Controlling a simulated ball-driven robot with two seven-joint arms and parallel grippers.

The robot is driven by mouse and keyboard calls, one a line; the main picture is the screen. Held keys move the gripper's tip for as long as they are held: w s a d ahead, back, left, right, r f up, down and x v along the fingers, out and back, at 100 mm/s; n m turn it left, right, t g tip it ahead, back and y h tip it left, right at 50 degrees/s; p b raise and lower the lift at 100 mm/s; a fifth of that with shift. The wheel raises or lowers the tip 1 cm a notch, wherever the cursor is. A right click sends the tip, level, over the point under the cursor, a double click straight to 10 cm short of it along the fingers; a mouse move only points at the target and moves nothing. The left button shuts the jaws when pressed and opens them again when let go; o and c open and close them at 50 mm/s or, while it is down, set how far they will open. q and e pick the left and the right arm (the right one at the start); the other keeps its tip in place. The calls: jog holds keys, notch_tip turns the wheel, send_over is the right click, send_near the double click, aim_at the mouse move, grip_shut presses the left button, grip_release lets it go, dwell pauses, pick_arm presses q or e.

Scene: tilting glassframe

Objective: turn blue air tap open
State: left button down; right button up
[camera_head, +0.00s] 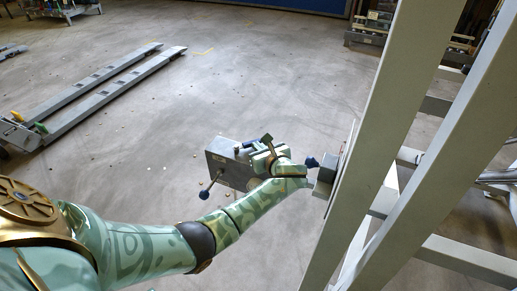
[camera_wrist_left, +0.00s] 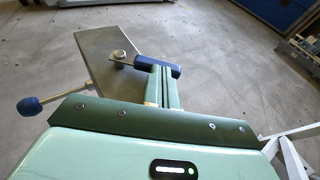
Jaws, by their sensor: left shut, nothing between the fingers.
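A blue bar-shaped handle (camera_wrist_left: 158,66), which looks like the air tap, sits on a short metal stem by a grey plate (camera_wrist_left: 108,62) in the left wrist view. My left gripper (camera_wrist_left: 170,90) is shut and empty, its fingers reaching up to the right part of the blue handle. They look close to or against it; I cannot tell whether they touch. In the head view my left gripper (camera_head: 266,146) is at the right side of the grey plate (camera_head: 226,168), and the handle is hard to make out there. My right gripper is not in view.
A lever with a dark blue knob (camera_head: 204,194) sticks out of the plate's lower left. Another blue knob (camera_head: 311,162) is by the tall grey frame (camera_head: 400,130), close right of my left wrist. Long grey rails (camera_head: 110,85) lie on the floor. Open floor lies beyond.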

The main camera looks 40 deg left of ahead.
aim_at(258, 140)
pick_arm(q)
jog(key=n+g+b, duration=0.1)
jog(key=w+n+g, duration=0.1)
jog(key=g, duration=0.1)
jog(key=shift+w+a+f+y+b, duration=0.2)
jog(key=shift+w+a+y+b, duration=0.05)
jog(key=shift+a+y+b, duration=0.15)
jog(key=shift+w+a+r+n, duration=0.2)
jog(key=shift+w+a+n, duration=0.1)
jog(key=shift+w+a, duration=0.5)
jog(key=shift+a, duration=0.25)
jog(key=shift+w+a, duration=0.15)
jog(key=shift+a, duration=0.2)
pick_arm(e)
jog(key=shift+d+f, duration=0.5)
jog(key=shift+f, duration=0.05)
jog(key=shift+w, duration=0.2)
